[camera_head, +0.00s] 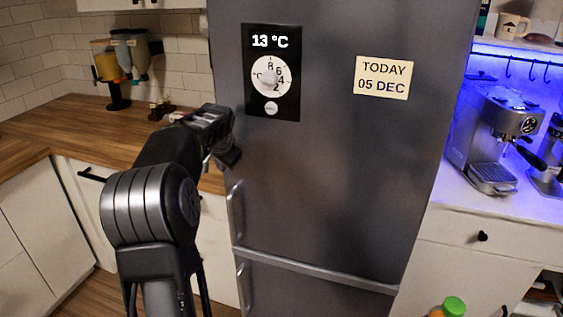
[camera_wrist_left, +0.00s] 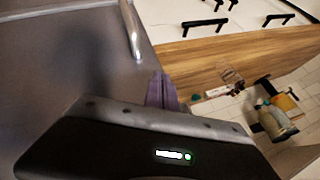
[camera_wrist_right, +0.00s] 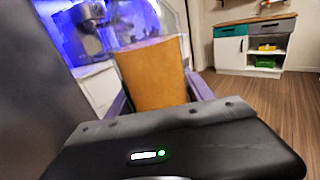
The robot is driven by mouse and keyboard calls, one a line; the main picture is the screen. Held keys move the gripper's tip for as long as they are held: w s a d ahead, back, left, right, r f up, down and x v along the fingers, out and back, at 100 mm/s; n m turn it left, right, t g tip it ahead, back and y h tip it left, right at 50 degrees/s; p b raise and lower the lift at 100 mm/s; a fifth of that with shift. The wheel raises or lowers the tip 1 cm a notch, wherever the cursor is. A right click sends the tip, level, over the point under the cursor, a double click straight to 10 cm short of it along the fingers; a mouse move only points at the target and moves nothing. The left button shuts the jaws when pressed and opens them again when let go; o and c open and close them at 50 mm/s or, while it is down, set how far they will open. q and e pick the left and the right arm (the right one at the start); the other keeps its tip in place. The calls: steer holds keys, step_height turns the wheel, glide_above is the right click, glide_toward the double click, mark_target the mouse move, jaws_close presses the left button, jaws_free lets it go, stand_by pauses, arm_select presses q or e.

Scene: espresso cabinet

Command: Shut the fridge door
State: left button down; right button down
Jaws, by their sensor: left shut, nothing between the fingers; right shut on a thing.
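The grey fridge door (camera_head: 340,160) fills the middle of the head view, with its upright handle (camera_head: 236,212) low on the left edge. It looks shut or nearly so; I cannot tell if a small gap is left. My left gripper (camera_head: 230,155) is shut and empty at the door's left edge, above the handle. In the left wrist view its closed fingers (camera_wrist_left: 162,90) are beside the door edge, near the handle (camera_wrist_left: 131,30); contact is unclear. My right gripper (camera_wrist_right: 160,95) is shut on an orange bottle (camera_wrist_right: 155,72), whose green cap (camera_head: 454,305) shows low in the head view.
A wooden counter (camera_head: 60,130) with dispensers (camera_head: 125,55) lies left of the fridge. A lower fridge door (camera_head: 300,295) sits beneath. An espresso machine (camera_head: 495,130) stands on the right counter. Open floor (camera_wrist_right: 245,100) shows in the right wrist view.

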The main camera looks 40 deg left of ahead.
steer(key=shift+s+d, duration=0.2)
steer(key=shift+s, duration=0.3)
steer(key=shift+w+a+f+b, duration=0.25)
steer(key=shift+w+f+b, duration=0.15)
steer(key=shift+f+b, duration=0.1)
steer(key=shift+s+d, duration=0.1)
steer(key=shift+s, duration=0.2)
arm_select(q)
steer(key=s+a+r, duration=0.2)
steer(key=s+r, duration=0.5)
steer(key=shift+r, duration=0.35)
arm_select(e)
steer(key=shift+w+f, duration=0.1)
steer(key=shift+w, duration=0.05)
arm_select(q)
steer(key=shift+s, duration=0.1)
